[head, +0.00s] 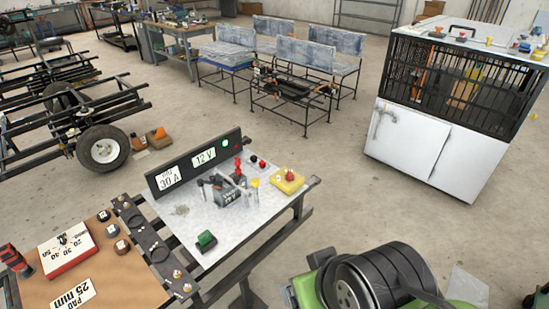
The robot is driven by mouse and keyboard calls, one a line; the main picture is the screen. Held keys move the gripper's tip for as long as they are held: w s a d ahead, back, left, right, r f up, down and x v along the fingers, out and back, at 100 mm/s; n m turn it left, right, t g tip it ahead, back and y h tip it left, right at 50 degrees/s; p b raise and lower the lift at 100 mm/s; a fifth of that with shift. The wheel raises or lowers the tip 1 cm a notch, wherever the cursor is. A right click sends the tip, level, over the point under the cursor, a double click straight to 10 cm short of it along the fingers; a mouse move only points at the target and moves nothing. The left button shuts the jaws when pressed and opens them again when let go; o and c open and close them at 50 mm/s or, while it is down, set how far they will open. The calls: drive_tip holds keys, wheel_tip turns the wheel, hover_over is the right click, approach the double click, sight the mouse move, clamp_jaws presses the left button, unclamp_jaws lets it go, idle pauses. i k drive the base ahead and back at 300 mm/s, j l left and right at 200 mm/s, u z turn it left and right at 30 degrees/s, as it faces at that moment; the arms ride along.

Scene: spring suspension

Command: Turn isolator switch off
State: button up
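A pale-topped bench (185,209) stands at the lower middle of the head view. It carries a dark panel (228,146) reading 30 A and 12 V, with a green light at its right end. A red knob-like part (238,168) stands behind a grey device (230,194) on this bench. A yellow box with a red button (287,181) sits at the bench's right edge. I cannot tell for sure which of these is the isolator switch, or its position. My gripper is not in view.
A brown board (115,272) with a red-sided box (68,250) is at the lower left. A green and black machine (365,285) fills the lower middle right. A white cage cabinet (425,145) stands at right. Open floor (300,145) lies behind the bench.

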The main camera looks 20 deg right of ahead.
sight(289, 176)
drive_tip(key=i+l+u, duration=0.6)
drive_tip(key=l+u, duration=0.15)
drive_tip(key=l, duration=0.15)
drive_tip(key=i+l+u, duration=0.25)
drive_tip(key=l, duration=0.15)
drive_tip(key=i+l+u, duration=0.3)
drive_tip(key=k+j, duration=0.05)
